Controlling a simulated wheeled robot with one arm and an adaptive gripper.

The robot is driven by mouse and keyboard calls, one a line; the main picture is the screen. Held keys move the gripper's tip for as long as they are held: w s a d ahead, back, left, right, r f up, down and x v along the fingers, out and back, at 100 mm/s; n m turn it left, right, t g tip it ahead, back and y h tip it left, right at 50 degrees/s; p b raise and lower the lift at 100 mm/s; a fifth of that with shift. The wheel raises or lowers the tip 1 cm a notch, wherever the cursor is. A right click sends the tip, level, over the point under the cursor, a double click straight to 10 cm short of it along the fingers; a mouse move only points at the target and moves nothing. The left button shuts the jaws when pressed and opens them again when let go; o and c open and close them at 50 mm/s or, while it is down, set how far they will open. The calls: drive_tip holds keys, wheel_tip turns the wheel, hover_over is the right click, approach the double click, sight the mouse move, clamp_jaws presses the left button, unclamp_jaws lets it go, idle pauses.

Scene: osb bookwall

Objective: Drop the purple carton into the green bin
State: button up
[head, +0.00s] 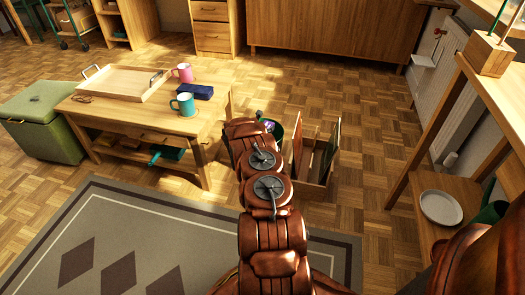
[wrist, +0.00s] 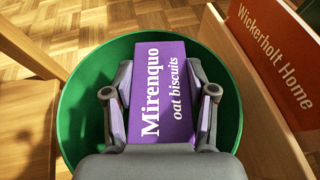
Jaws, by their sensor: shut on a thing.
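The purple carton (wrist: 165,98), printed "Mirenquo oat biscuits", is between the two fingers of my gripper (wrist: 160,78) in the wrist view. My gripper is shut on it. The green bin (wrist: 76,128) is round and lies behind the carton in the wrist view, its rim showing on both sides. The carton appears over the bin's opening; its height above the bottom cannot be told. In the head view the green bin (head: 278,131) shows only as a sliver behind my arm, and a small purple patch of the carton (head: 268,125) shows there.
A wooden crate (head: 313,188) with upright boards stands right of the bin; a red "Wickerholt Home" panel (wrist: 284,62) shows beside it. A low wooden table (head: 140,118) with a tray and mugs stands to the left. Open parquet lies behind.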

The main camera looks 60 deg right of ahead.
drive_tip(key=o, duration=0.9)
drive_tip(key=shift+a, duration=0.15)
drive_tip(key=shift+v, duration=5.85)
